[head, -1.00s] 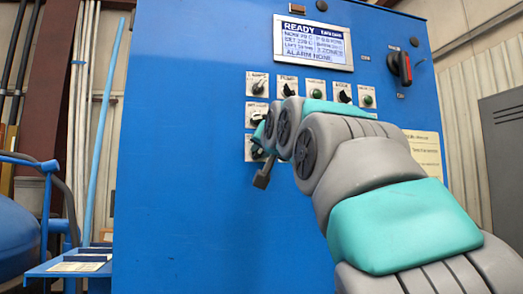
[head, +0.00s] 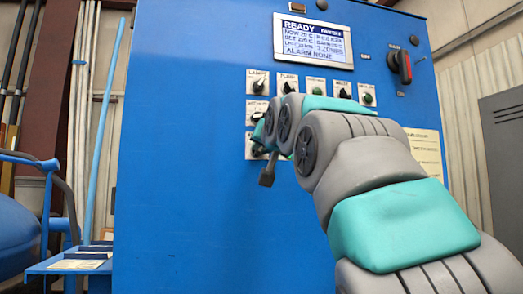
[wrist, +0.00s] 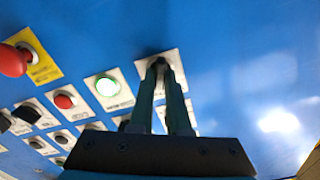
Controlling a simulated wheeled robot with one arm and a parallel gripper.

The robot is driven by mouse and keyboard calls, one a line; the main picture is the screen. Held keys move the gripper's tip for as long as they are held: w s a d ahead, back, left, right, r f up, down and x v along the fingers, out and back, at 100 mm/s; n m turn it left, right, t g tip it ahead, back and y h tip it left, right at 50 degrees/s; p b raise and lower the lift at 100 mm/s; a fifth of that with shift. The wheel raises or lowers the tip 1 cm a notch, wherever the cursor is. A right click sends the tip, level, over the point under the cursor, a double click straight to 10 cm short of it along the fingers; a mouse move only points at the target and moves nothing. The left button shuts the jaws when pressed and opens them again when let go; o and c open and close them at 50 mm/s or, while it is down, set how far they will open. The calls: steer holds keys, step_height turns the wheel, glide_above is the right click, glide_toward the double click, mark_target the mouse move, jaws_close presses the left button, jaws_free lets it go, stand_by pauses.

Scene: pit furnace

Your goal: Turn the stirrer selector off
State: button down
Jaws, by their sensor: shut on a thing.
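The blue control panel carries rows of white-plated switches. My gripper (wrist: 163,68) is shut on a dark selector knob on a white plate (wrist: 143,64). In the wrist view the two fingers close around the knob and hide most of it. Its pointer direction and label cannot be read. In the head view my arm reaches to the lower left of the switch group, and the selector plate there (head: 250,150) is partly covered by my wrist. The fingertips are hidden in that view.
A selector (head: 258,87) sits in the top row under the display screen (head: 313,42). In the wrist view a red mushroom button (wrist: 14,61), a lit green button (wrist: 107,86) and a red button (wrist: 65,100) lie left of my gripper. The panel beyond is bare.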

steer(key=n+b, duration=0.2)
steer(key=n, duration=0.8)
steer(key=shift+a+n, duration=0.15)
steer(key=shift+n, duration=0.15)
steer(key=shift+s+r, duration=0.1)
stand_by(0.4)
steer(key=c, duration=0.9)
jaws_free()
